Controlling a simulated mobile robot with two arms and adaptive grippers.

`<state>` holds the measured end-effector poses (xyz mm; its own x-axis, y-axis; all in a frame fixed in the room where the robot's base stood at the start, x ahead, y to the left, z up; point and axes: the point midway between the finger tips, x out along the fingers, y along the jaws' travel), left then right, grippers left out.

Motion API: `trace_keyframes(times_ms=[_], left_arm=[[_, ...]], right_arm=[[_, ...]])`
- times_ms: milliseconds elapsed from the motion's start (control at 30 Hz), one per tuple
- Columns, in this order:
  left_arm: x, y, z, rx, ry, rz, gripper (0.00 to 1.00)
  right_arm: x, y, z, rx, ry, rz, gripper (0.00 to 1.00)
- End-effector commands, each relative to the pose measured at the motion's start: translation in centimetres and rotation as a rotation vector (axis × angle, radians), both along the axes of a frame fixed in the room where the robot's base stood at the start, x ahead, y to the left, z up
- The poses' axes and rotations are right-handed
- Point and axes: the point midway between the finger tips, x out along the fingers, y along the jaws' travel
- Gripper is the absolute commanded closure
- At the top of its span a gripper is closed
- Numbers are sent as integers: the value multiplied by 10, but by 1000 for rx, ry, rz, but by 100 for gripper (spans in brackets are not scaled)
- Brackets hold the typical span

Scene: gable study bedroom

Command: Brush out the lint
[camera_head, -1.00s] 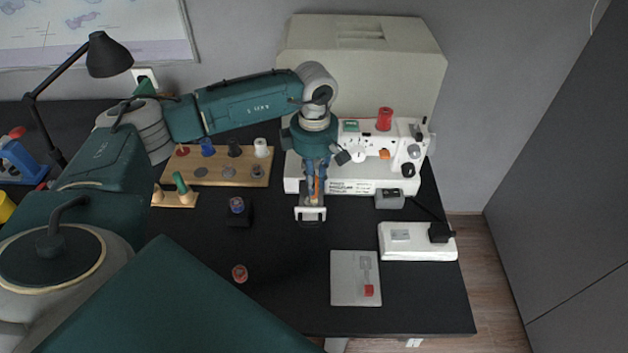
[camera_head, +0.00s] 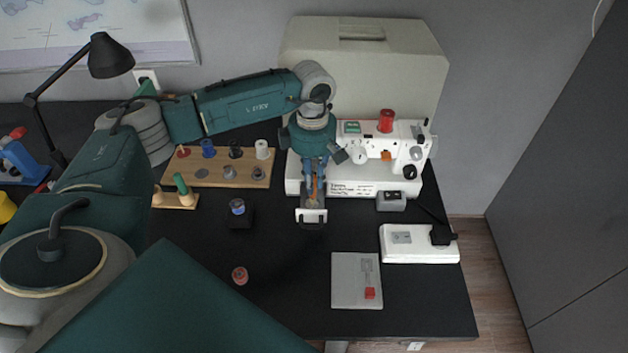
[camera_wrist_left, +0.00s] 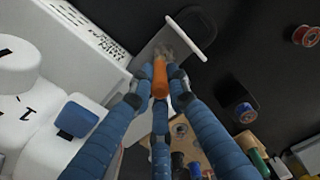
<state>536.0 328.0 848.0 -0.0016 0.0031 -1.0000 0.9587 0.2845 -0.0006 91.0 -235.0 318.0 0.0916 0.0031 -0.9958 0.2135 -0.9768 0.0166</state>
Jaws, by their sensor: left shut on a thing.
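The white sewing machine (camera_head: 350,187) stands at the back of the black desk. A grey arm or tray with a white end piece (camera_head: 312,215) juts forward from its left end; it also shows in the wrist view (camera_wrist_left: 198,27). My left gripper (camera_head: 313,188) is over this part, pointing down, shut on an orange-handled brush (camera_wrist_left: 160,78). The brush's pale tip (camera_wrist_left: 170,45) is at or just above the grey surface; I cannot tell whether it touches. I cannot pick out lint separately from the bristles. My right gripper is not in view.
A wooden spool rack (camera_head: 205,178) and a small peg stand (camera_head: 178,200) are left of the machine. The desk's front middle is clear.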

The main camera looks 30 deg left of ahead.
Motion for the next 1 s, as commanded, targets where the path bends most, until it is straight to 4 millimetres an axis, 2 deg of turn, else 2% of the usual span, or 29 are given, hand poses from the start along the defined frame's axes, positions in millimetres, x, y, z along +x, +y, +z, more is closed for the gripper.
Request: trace_keyframes(times_ms=[1000], left_arm=[[-5,4,0,0,0,0,100]], right_arm=[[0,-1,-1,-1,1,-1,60]])
